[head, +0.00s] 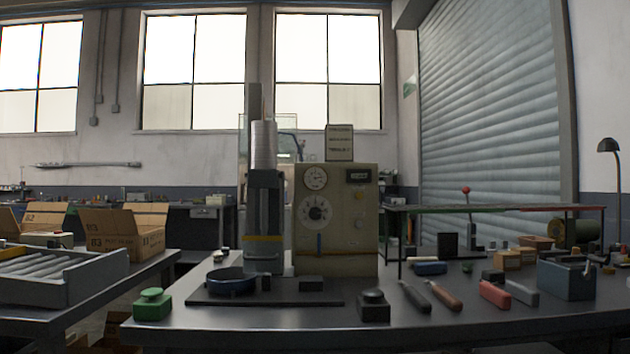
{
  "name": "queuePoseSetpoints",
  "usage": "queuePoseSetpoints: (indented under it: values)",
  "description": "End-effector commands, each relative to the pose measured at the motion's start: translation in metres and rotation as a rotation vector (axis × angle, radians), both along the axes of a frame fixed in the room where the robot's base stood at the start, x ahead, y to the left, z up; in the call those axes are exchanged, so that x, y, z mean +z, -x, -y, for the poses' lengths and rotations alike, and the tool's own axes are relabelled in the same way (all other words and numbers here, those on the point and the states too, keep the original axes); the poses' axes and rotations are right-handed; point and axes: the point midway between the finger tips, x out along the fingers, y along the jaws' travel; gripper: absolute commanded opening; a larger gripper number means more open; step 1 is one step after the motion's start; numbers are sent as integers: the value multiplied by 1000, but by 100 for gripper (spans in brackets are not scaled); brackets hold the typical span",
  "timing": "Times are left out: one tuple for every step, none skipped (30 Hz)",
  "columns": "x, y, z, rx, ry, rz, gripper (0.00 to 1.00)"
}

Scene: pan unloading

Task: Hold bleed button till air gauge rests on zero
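A beige control box (366,260) stands at the back of the dark workbench. A small round white gauge (316,177) is at its upper left; the needle is too small to read. A larger round dial (315,212) sits below it. No label marks the bleed button. A small amber round piece (360,196) is on the panel's right side. A green button block (153,304) stands at the bench's front left, and a black button block (374,305) stands in front of the box. My gripper is not in view.
A grey press (264,210) stands left of the box. A blue round pan (232,281) sits on a dark plate before it. Screwdriver-like tools (444,296), a red block (494,294) and a blue-grey bin (566,278) lie right. The front bench edge is mostly clear.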

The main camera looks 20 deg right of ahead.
Motion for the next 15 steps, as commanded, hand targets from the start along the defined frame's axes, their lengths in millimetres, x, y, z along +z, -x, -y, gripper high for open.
queuePoseSetpoints:
  values:
    - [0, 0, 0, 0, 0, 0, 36]
    - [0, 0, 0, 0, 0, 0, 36]
    - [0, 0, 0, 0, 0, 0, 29]
    - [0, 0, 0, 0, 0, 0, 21]
    - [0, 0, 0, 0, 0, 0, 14]
    - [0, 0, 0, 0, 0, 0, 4]
    - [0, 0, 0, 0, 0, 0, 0]
    - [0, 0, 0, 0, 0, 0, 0]
    - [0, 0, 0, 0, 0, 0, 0]
    - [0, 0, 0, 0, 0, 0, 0]
    - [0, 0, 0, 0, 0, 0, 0]
    - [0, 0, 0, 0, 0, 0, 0]
    - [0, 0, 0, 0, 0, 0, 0]
    - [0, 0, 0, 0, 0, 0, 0]
    - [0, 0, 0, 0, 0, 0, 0]
